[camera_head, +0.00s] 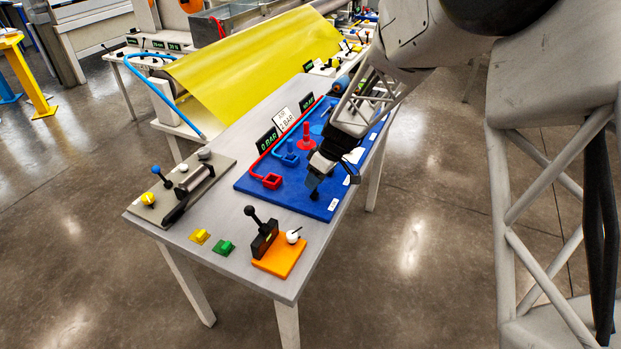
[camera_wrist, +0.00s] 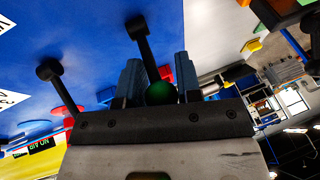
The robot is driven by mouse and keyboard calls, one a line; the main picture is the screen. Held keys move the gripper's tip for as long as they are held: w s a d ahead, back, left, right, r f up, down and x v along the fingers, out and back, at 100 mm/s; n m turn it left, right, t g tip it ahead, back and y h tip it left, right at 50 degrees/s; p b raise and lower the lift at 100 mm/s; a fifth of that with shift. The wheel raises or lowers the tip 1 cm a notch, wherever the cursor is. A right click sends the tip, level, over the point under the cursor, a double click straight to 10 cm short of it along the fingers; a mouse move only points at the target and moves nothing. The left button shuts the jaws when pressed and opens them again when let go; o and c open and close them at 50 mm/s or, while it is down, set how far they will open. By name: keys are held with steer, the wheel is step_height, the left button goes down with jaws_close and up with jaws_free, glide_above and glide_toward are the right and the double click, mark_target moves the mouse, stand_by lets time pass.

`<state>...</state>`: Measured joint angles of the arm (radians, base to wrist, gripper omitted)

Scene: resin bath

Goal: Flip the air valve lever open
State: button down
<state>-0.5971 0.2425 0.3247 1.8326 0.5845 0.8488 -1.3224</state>
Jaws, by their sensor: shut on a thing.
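The knob is on a black lever (camera_wrist: 144,45) that runs down to the blue panel. My gripper is shut on this lever. A second black lever (camera_wrist: 62,88) stands to its left in the wrist view. The head view mostly hides the held lever.
A red handwheel valve (camera_head: 307,139) stands behind my gripper. An orange base (camera_head: 279,262) with a black lever is at the table's near corner. Yellow (camera_head: 200,237) and green (camera_head: 223,247) blocks lie beside it. A grey-beige fixture (camera_head: 205,180) with levers is at left.

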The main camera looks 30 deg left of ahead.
steer(key=y, duration=0.1)
steer(key=d+y, duration=0.1)
steer(key=shift+s+d+f+y, duration=0.25)
steer(key=shift+d+y, duration=0.15)
steer(key=shift+d+f+n+y, duration=0.25)
steer(key=shift+d+y, duration=0.15)
steer(key=shift+y, duration=0.3)
steer(key=shift+d+f+n+y, duration=0.2)
steer(key=shift+d+y, duration=0.15)
steer(key=shift+y, duration=0.35)
steer(key=shift+s+f, duration=0.1)
steer(key=c, duration=0.9)
jaws_free()
steer(key=shift+c, duration=0.2)
steer(key=shift+o, duration=0.4)
steer(key=shift+w+r, duration=0.2)
steer(key=shift+d, duration=0.15)
steer(key=shift+w+d+r, duration=0.2)
steer(key=shift+d+r, duration=0.2)
steer(key=shift+r, duration=0.05)
steer(key=v, duration=0.6)
steer(key=shift+d, duration=0.2)
